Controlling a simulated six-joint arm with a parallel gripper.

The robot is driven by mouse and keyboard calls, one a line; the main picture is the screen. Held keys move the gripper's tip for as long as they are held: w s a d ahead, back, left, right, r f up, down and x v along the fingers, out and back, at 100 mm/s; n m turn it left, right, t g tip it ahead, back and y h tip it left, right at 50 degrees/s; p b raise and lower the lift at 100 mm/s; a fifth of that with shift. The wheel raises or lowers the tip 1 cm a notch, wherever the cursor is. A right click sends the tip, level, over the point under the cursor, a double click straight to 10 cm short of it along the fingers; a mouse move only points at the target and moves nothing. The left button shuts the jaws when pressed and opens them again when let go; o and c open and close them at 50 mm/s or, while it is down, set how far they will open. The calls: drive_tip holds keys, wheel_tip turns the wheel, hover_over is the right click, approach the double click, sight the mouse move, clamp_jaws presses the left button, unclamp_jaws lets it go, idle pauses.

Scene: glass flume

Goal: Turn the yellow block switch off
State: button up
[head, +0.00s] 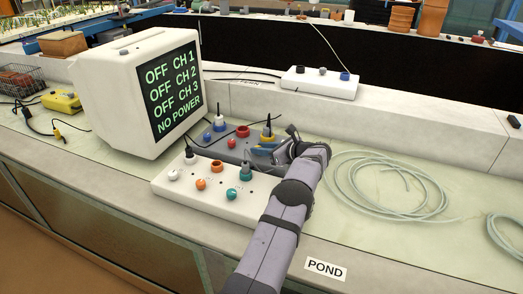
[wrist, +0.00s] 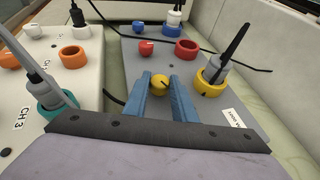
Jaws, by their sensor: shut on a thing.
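The yellow block switch is a round yellow knob (wrist: 159,84) with a dark pointer line, on top of a grey block (wrist: 140,55). My gripper (wrist: 161,88) has its two blue fingers on either side of the knob and is shut on it. In the head view my gripper (head: 264,148) reaches over the grey block (head: 234,152) from the right and hides the yellow knob. A yellow socket (wrist: 213,83) holding a grey plug is right of the knob in the wrist view.
Red knob (wrist: 146,48) and red socket (wrist: 186,50) sit behind the fingers. A white box (head: 220,192) with knobs and plugs stands in front. The monitor (head: 138,92) reads OFF CH 1, OFF CH 2, OFF CH 3, NO POWER. Coiled clear tubing (head: 390,188) lies at right.

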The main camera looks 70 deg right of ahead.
drive_tip(key=shift+d+r+n+y+b, duration=0.15)
drive_tip(key=shift+r+n+y+b, duration=0.05)
drive_tip(key=shift+n+y+b, duration=0.25)
idle(0.5)
drive_tip(key=o, duration=1)
drive_tip(key=shift+o, duration=0.2)
drive_tip(key=shift+f, duration=0.15)
drive_tip(key=shift+s, duration=0.15)
drive_tip(key=shift+b+v, duration=0.45)
drive_tip(key=shift+v, duration=3.2)
